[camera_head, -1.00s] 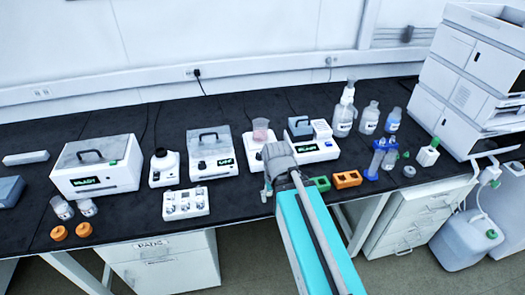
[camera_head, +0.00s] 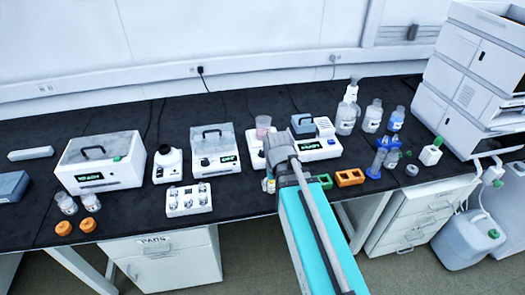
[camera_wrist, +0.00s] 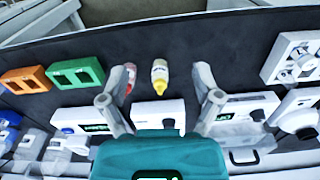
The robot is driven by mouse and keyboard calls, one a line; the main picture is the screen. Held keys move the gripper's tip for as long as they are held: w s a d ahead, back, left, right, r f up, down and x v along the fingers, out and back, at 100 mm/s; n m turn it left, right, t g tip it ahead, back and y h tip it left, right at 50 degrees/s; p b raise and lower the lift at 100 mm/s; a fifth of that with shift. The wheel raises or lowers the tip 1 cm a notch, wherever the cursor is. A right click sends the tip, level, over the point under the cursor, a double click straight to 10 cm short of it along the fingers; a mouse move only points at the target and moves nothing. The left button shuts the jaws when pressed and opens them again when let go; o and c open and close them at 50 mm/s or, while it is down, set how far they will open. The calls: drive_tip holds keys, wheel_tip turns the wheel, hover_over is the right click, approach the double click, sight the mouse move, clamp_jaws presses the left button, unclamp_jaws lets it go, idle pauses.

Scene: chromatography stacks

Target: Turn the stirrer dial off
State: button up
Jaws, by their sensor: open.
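The stirrer is most likely the white unit with a pinkish beaker on top (camera_head: 256,148), partly hidden behind my arm in the head view. In the wrist view the white unit (camera_wrist: 158,113) shows between my fingers, with a small dark spot on its front that may be the dial. My gripper (camera_wrist: 160,78) is open and empty, its two fingers spread wide over the bench. It appears apart from the unit. In the head view my arm hides the gripper and most of the unit's front.
A small yellow-capped bottle (camera_wrist: 160,76) and a red-marked one (camera_wrist: 130,76) are between my fingers. A green rack (camera_wrist: 76,74) and an orange rack (camera_wrist: 25,80) are at the left. A white unit with a lit display (camera_head: 320,147) stands beside the stirrer. Bottles (camera_head: 346,118) stand behind.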

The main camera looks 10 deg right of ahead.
sight(262, 151)
drive_tip(key=w+r+m+p, duration=0.2)
drive_tip(key=w+m, duration=0.2)
drive_tip(key=w, duration=0.9)
drive_tip(key=w+d+r+m+p, duration=0.1)
drive_tip(key=w+r+m+p, duration=0.2)
drive_tip(key=w, duration=1)
drive_tip(key=shift+w+r+m, duration=0.25)
drive_tip(key=shift+m, duration=0.65)
drive_tip(key=shift+f, duration=0.1)
wheel_tip(262, 151, down, 14)
drive_tip(key=b, duration=1.3)
drive_tip(key=shift+r+b, duration=0.2)
drive_tip(key=shift+b, duration=0.15)
